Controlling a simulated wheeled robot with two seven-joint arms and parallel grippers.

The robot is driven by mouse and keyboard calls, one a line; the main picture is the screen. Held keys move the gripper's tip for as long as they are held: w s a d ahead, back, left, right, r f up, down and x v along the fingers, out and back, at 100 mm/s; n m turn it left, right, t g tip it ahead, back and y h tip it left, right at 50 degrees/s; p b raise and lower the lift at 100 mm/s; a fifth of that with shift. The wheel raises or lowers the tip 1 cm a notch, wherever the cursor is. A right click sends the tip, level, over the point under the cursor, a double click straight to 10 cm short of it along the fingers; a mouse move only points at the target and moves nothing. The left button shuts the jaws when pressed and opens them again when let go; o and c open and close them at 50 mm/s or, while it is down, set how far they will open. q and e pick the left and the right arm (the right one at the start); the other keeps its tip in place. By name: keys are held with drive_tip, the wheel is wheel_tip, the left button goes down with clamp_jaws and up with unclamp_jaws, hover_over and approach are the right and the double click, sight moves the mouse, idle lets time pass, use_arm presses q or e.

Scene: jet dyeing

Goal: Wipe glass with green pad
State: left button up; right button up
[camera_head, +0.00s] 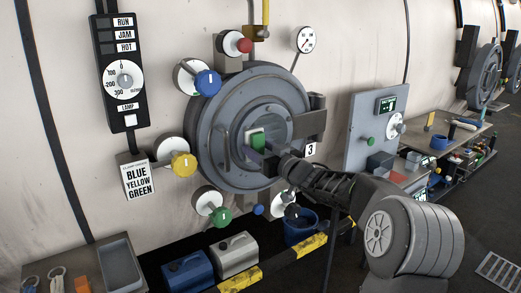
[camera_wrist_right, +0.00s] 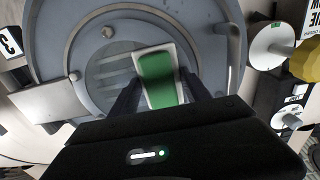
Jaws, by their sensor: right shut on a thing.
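The green pad (camera_head: 257,139) has a pale border and is in my right gripper (camera_head: 267,148), in front of the middle of the round grey door. In the right wrist view the pad (camera_wrist_right: 157,80) sits tilted between the two dark fingers of my right gripper (camera_wrist_right: 160,92), which are shut on it. The round glass (camera_wrist_right: 112,72) lies behind it in the door's centre, with pale bars or streaks showing left of the pad. The pad covers part of the glass; I cannot tell whether they touch. My left gripper is not in view.
The door (camera_head: 207,125) has a handle on its left and a hinge block on its right. Blue (camera_head: 207,82), yellow (camera_head: 184,163) and green (camera_head: 221,216) knobs surround it. Canisters (camera_head: 234,255) and a blue bucket (camera_head: 299,236) stand below. A control box (camera_head: 362,125) is at right.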

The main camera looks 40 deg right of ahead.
sight(273, 139)
drive_tip(key=d+p, duration=0.3)
drive_tip(key=shift+s+d, duration=0.15)
drive_tip(key=shift+d, duration=0.15)
idle(0.3)
drive_tip(key=d+p, duration=0.3)
drive_tip(key=shift+d+r, duration=0.1)
drive_tip(key=shift+d, duration=0.25)
